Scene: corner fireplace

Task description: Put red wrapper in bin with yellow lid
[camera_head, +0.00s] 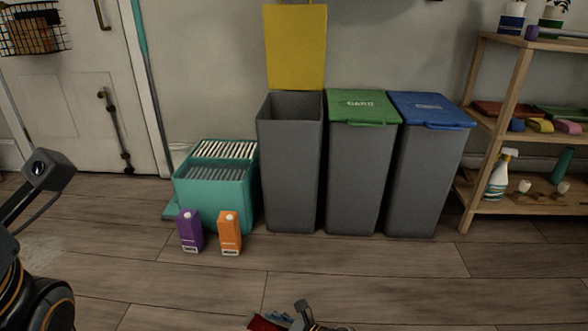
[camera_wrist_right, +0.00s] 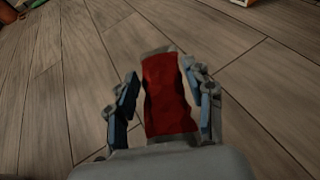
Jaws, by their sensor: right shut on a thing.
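The red wrapper (camera_wrist_right: 168,95) is between the two fingers of my right gripper (camera_wrist_right: 160,85) in the right wrist view, and the gripper is shut on it. In the head view the right gripper (camera_head: 290,317) is at the bottom edge, with part of the red wrapper (camera_head: 262,323) beside it. The bin with the yellow lid (camera_head: 290,165) is a tall grey bin by the wall. Its yellow lid (camera_head: 296,47) stands upright and open. The bin is beyond the gripper, with floor between them. My left gripper is not in view.
A green-lidded bin (camera_head: 353,165) and a blue-lidded bin (camera_head: 422,165), both closed, stand right of the open bin. A teal crate (camera_head: 212,205), a purple carton (camera_head: 189,231) and an orange carton (camera_head: 229,233) stand left. A wooden shelf (camera_head: 478,130) is at right. The front floor is clear.

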